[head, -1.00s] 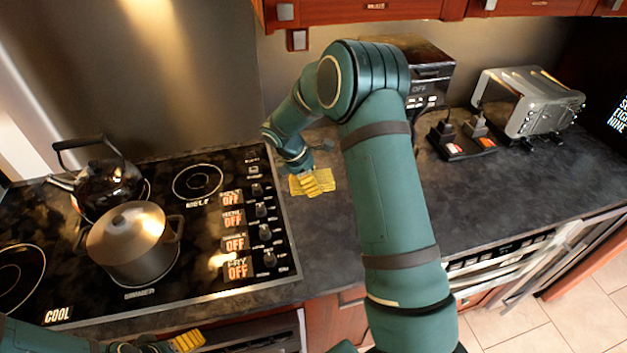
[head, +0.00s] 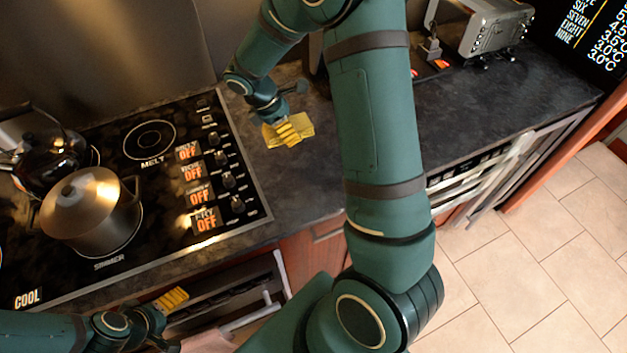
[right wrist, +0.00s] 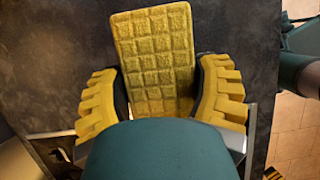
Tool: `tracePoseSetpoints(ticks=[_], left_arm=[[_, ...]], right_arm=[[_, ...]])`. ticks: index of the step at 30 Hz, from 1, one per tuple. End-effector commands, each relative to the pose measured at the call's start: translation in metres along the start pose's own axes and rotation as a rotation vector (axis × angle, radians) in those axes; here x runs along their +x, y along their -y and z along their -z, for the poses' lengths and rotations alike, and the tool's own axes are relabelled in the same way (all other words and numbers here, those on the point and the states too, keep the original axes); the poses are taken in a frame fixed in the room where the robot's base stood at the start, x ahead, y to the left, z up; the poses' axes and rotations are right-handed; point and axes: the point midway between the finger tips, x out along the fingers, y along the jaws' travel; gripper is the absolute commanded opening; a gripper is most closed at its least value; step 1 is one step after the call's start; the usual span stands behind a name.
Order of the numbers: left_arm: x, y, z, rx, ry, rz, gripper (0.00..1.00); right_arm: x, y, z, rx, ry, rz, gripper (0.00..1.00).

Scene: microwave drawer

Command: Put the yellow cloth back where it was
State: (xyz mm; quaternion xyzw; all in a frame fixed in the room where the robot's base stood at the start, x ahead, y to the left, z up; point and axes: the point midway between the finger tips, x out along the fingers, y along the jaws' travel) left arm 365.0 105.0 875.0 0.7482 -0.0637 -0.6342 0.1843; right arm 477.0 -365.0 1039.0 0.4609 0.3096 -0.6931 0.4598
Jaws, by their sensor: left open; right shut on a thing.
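The yellow cloth (right wrist: 155,60) has a quilted grid pattern and sits between the yellow ribbed fingers of my right gripper (right wrist: 160,100) in the right wrist view. Its near end is hidden behind my teal gripper body. In the head view, the cloth (head: 304,124) shows beside the fingers of my right gripper (head: 288,132), over the dark counter right of the cooktop. I cannot tell whether the cloth touches the counter. My left gripper (head: 172,299) is open and empty, low at the left, in front of the counter edge.
The cooktop (head: 155,220) carries a silver pot (head: 92,210) and a black kettle (head: 45,150). A toaster (head: 495,28) stands at the back right. The counter (head: 480,110) right of my right arm is largely clear. An oven front (head: 235,290) is below the cooktop.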

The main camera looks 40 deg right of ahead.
Motion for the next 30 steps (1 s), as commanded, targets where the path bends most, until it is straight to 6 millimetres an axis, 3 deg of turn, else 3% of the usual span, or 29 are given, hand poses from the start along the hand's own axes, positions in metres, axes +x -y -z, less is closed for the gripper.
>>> tracePoseSetpoints(ticks=[6,12,17,24,30], left_arm=[[0.021,0.007,-0.003,-0.001,0.000,0.004,0.85],[0.029,0.010,-0.004,0.000,0.001,0.006,0.85],[0.033,0.011,-0.004,0.000,0.001,0.007,0.85],[0.045,0.015,-0.006,0.001,0.002,0.009,0.85],[0.049,0.016,-0.008,0.002,0.005,0.009,0.85]], right_arm=[[0.005,0.062,-0.021,-0.025,-0.002,-0.013,0.34],[0.008,0.099,-0.031,-0.043,-0.003,-0.023,0.34],[0.014,0.110,-0.032,-0.052,-0.001,-0.025,0.34],[0.053,0.111,-0.016,-0.054,-0.001,-0.023,0.34],[0.068,0.111,-0.009,-0.052,-0.002,-0.026,0.34]])
